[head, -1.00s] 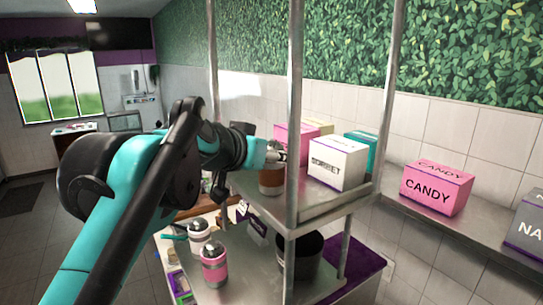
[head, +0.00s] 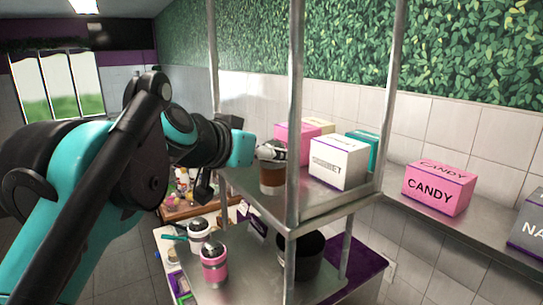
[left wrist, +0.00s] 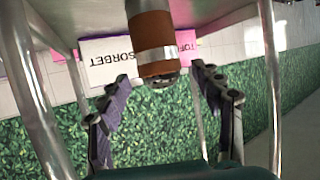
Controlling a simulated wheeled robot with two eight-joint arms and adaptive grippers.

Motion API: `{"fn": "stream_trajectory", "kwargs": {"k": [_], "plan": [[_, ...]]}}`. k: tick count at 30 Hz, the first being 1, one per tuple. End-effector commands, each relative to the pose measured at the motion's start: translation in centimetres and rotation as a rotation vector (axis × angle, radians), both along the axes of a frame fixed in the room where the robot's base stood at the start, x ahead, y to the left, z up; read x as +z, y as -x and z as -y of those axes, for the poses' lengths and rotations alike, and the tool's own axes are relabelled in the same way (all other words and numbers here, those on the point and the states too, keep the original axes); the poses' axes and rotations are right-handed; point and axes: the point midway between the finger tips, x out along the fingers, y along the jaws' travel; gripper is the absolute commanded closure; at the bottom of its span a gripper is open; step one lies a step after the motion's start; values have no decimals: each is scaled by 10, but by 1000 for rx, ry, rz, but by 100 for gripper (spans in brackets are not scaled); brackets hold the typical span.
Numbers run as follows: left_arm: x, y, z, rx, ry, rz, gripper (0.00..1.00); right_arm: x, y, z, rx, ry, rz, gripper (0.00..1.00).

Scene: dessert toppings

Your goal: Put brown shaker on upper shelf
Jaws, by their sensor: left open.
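The brown shaker (head: 272,179) stands upright on the upper shelf (head: 235,184), near its left end. Its silver band and dark lid face my left gripper (head: 256,150) in the head view. The shaker also shows in the left wrist view (left wrist: 155,38), which is upside down. There my left gripper (left wrist: 162,80) is open, with its two fingers apart on either side of the lid end and not closed on it. In the head view the fingers are hard to make out. My right gripper is not in view.
A white SORBET box (head: 339,163), a pink box (head: 293,142) and a teal box (head: 365,146) stand on the upper shelf. Metal posts (head: 295,110) rise at its corners. A white shaker (head: 199,236), a pink shaker (head: 214,265) and a black container (head: 308,255) are below.

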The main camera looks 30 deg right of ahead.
Motion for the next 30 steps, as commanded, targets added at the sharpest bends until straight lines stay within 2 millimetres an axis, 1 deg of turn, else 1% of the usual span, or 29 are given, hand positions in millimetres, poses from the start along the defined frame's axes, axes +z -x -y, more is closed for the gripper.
{"fn": "stream_trajectory", "kwargs": {"k": [1, 3, 9, 15, 21, 23, 25, 26, 29, 30], "plan": [[3, 7, -10, 2, 0, 1, 34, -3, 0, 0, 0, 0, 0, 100], [9, 15, -22, 1, -1, -1, 34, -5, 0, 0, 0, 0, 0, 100], [24, 33, -49, 1, -1, 0, 34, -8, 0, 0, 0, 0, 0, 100], [29, 41, -59, -1, -1, 0, 34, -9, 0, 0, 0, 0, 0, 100], [30, 41, -60, -1, -1, 0, 34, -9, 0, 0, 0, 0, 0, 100], [26, 40, -62, 4, -4, -3, 34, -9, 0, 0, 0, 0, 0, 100], [12, 34, -74, 30, -16, -19, 34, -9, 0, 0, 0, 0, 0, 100], [2, 31, -81, 46, -24, -30, 34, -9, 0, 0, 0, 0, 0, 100], [-53, 18, -122, 135, -68, -91, 34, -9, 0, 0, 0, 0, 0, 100], [-82, 14, -145, 184, -88, -124, 34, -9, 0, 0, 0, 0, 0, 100]]}}
